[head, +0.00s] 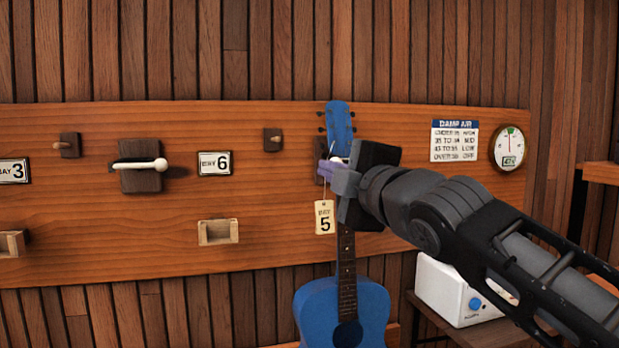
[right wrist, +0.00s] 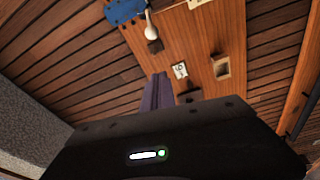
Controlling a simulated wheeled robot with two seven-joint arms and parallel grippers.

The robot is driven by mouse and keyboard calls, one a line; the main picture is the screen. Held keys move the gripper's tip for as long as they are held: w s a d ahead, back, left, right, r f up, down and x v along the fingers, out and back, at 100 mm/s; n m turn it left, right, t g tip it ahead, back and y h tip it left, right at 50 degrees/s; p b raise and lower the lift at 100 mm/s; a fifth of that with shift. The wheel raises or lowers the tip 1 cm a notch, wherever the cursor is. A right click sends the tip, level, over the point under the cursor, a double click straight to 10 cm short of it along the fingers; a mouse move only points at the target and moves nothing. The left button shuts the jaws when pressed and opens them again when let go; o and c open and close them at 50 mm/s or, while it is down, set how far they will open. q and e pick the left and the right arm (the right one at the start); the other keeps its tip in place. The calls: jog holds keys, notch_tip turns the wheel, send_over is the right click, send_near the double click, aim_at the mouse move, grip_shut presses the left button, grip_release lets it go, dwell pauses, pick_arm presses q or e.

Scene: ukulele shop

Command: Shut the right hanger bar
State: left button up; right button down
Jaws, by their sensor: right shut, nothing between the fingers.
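The blue ukulele (head: 340,300) hangs upright on the board at the right hanger. A white bar tip (head: 338,159) shows just below its headstock (head: 339,118). My right gripper (head: 326,172) is shut and empty, its purple fingers in front of this hanger, close to the tip. It hides most of the bar and mount, so I cannot tell the bar's angle or whether they touch. In the right wrist view, the shut fingers (right wrist: 158,90) point toward the board; a white rounded piece (right wrist: 151,28) shows near the blue headstock (right wrist: 125,10). My left gripper is not in view.
The board (head: 100,235) also carries another hanger with a white-tipped bar (head: 140,164), a BAY 6 sign (head: 215,163), small wooden holders (head: 218,232) and a round gauge (head: 509,147). A BAY 5 tag (head: 325,217) hangs beside the ukulele's neck. A white box (head: 455,290) stands lower right.

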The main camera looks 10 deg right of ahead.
jog(key=p+x, duration=0.2)
jog(key=x, duration=0.8)
jog(key=d+p, duration=0.2)
jog(key=p, duration=0.1)
jog(key=d+p, duration=0.2)
jog(key=shift+s+f, duration=0.3)
jog(key=shift+s, duration=0.05)
